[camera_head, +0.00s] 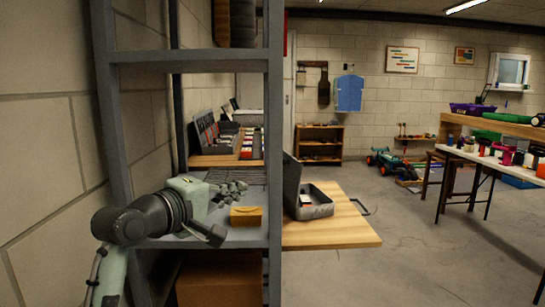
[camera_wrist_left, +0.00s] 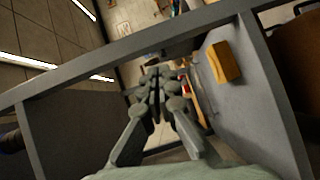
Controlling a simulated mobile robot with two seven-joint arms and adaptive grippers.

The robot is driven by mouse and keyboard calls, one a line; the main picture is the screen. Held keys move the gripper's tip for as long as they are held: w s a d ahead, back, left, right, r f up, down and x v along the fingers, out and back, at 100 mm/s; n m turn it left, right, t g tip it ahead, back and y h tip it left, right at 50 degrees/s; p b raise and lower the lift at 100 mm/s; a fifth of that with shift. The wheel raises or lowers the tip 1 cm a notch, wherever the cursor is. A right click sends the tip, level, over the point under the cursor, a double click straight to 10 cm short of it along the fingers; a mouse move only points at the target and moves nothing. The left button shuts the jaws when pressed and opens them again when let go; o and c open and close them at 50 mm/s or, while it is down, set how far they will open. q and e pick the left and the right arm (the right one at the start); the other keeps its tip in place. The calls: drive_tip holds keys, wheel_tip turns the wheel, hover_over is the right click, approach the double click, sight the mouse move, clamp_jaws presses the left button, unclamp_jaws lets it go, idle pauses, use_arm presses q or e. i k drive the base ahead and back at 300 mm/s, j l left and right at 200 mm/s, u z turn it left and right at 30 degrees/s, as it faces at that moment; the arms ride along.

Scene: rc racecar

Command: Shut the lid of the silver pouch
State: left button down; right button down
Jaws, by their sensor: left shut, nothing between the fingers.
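The silver pouch (camera_head: 315,207) looks like a grey open case in the head view. It sits on a light wooden board right of the shelf post, its lid standing up at its left side. A small white and red item shows inside it. My left gripper (camera_head: 240,187) is over the grey shelf, left of the post and apart from the pouch. In the left wrist view its fingers (camera_wrist_left: 157,80) are closed together with nothing between them. I cannot make out the pouch clearly in that view. My right gripper is not in view.
A yellow box (camera_head: 246,216) lies on the grey shelf below my left gripper; it also shows in the left wrist view (camera_wrist_left: 224,62). The grey shelf post (camera_head: 275,130) stands between my gripper and the pouch. The wooden board (camera_head: 345,232) has free room in front and right.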

sight(292, 168)
drive_tip(key=i+l, duration=0.1)
drive_tip(key=i, duration=0.65)
drive_tip(key=i+l, duration=0.35)
drive_tip(key=i, duration=0.05)
